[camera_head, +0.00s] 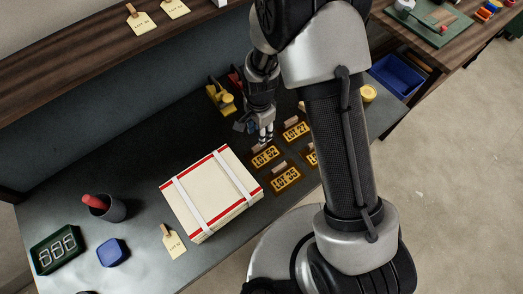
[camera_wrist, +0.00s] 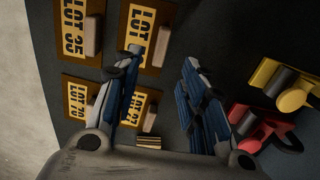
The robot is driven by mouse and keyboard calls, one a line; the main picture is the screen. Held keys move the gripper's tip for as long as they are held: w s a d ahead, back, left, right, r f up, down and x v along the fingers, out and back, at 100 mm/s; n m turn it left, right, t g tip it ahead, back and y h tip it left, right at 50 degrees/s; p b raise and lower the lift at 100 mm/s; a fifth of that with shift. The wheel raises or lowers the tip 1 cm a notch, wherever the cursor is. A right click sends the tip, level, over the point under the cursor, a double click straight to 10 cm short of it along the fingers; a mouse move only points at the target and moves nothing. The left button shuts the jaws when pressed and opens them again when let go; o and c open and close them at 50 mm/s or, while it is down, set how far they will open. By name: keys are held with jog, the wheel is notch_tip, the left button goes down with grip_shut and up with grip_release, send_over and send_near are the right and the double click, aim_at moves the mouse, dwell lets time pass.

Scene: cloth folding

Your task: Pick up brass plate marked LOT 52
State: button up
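The brass plate marked LOT 52 (camera_head: 265,156) lies on the dark table top, its yellow face with black print up and a tan block along its far edge. In the wrist view the LOT 52 plate (camera_wrist: 140,22) is at the top, its number partly hidden by a finger. My gripper (camera_head: 265,137) is above the table just beyond this plate. No contact with the plate is visible.
A LOT 27 plate (camera_head: 295,131), a plate reading 35 or 39 (camera_head: 286,178) and a partly hidden plate (camera_head: 312,158) lie close by. Yellow (camera_head: 219,99) and red (camera_wrist: 258,125) clamp-like tools stand near the gripper. A red-and-white box (camera_head: 211,192) lies at left.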

aim_at(264, 154)
jog(key=f+b, duration=0.2)
jog(key=f, duration=0.6)
jog(key=shift+a, duration=0.2)
jog(key=shift+s, duration=0.1)
jog(key=shift+c, duration=0.4)
grip_shut()
